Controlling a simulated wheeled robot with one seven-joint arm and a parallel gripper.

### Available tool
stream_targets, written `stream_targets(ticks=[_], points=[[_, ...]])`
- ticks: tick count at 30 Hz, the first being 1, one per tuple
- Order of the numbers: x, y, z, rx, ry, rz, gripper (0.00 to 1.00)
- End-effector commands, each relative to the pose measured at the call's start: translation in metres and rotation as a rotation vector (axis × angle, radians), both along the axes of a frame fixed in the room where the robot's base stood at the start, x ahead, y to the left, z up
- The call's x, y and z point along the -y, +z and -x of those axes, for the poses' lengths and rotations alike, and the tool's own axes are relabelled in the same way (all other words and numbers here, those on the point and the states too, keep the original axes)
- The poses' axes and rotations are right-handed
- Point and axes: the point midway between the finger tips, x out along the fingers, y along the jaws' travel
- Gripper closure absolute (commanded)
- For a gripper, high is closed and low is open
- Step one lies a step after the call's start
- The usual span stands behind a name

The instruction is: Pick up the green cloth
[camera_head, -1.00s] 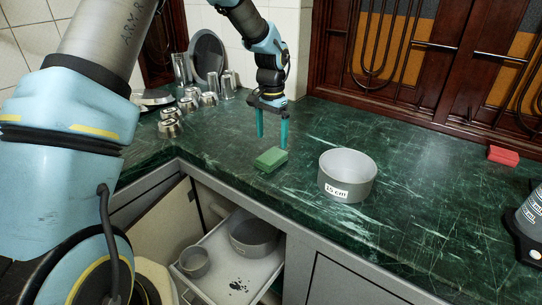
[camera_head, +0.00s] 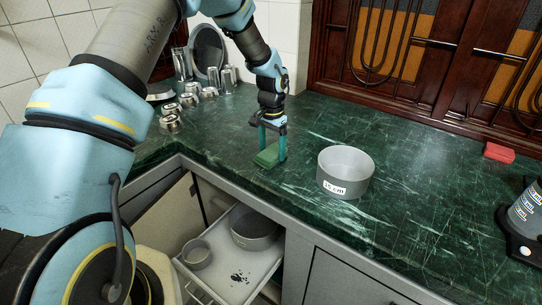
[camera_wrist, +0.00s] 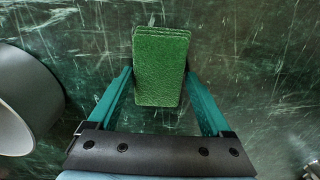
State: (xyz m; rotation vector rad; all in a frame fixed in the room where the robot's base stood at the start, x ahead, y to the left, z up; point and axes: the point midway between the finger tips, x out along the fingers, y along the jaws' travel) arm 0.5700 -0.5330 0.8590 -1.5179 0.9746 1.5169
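The green cloth (camera_head: 266,157) is a small thick block lying on the dark green marble counter, near its front edge. My gripper (camera_head: 272,153) points down at it, with the teal fingers spread to either side. In the wrist view the cloth (camera_wrist: 160,65) lies ahead between the two fingers, and my gripper (camera_wrist: 163,85) is open. A gap shows between the cloth and each finger there. Whether the fingertips touch the counter is unclear.
A grey round pot (camera_head: 345,172) labelled 15 cm stands right of the cloth. Metal cups (camera_head: 190,97) stand at the back left. A red block (camera_head: 498,152) and a bottle (camera_head: 525,212) are at the right. An open drawer (camera_head: 222,278) holding two pots is below the counter.

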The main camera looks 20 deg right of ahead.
Motion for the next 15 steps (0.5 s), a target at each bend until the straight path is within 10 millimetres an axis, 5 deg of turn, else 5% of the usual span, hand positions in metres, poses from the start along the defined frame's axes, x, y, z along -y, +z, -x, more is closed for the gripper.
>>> stream_targets(ticks=[15], points=[[0.0,0.0004,0.0,0.0,0.0,0.0,0.74]])
